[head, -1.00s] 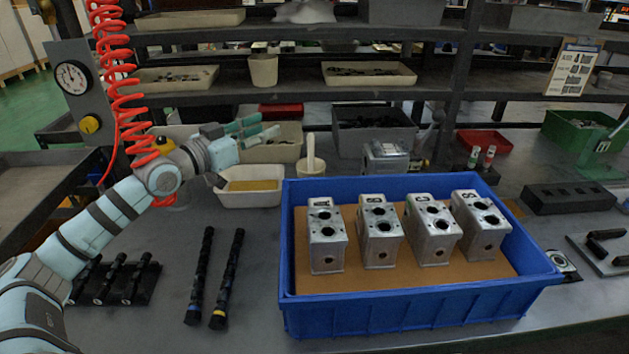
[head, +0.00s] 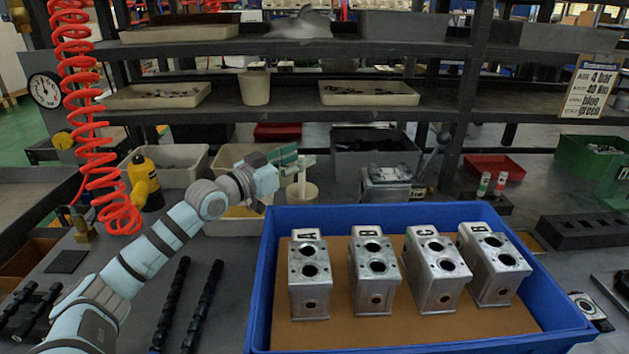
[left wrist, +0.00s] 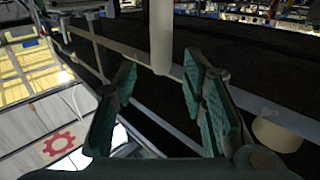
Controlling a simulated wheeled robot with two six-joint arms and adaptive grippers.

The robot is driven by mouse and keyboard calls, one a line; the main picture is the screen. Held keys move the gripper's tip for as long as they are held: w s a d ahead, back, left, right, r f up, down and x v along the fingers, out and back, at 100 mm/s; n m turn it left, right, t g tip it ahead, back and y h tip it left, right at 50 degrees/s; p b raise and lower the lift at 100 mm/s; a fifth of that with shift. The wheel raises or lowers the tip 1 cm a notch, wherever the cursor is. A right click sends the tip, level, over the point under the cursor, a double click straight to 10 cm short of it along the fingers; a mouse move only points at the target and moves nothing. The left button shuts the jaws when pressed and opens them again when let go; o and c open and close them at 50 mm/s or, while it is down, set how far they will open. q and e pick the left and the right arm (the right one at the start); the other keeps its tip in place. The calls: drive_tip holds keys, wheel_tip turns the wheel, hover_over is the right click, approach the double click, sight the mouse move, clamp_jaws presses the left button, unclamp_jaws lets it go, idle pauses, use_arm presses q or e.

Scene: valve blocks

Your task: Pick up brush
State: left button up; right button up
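The brush appears to be the pale upright handle (head: 301,176) rising from a small round cream holder (head: 301,193) behind the blue crate; its bristles are not visible. My left gripper (head: 302,158), with green fingers, is at the top of this handle in the head view. In the left wrist view the left gripper (left wrist: 165,80) is open, its fingers wide apart. A pale rod (left wrist: 161,38), seemingly the handle, reaches down from the top edge between the finger lines; I see no contact. My right gripper is not in view.
A blue crate (head: 258,305) with several metal valve blocks stands in front. A cream tray (head: 228,226) lies below my left wrist. A grey bin (head: 376,157) and a metal block (head: 386,187) stand to the right. A yellow bottle (head: 145,182) and red hose are left.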

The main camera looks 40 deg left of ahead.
use_arm(q)
drive_tip(key=w, duration=0.1)
drive_tip(key=w+f, duration=0.1)
drive_tip(key=shift+w+f, duration=0.15)
drive_tip(key=shift+w, duration=0.25)
drive_tip(key=shift+s+r, duration=0.35)
drive_tip(key=shift+s, duration=0.2)
drive_tip(key=c, duration=0.3)
drive_tip(key=shift+s+r, duration=0.1)
drive_tip(key=shift+s, duration=0.1)
drive_tip(key=c, duration=0.3)
drive_tip(key=shift+w+d, duration=0.1)
clamp_jaws()
drive_tip(key=shift+w, duration=0.15)
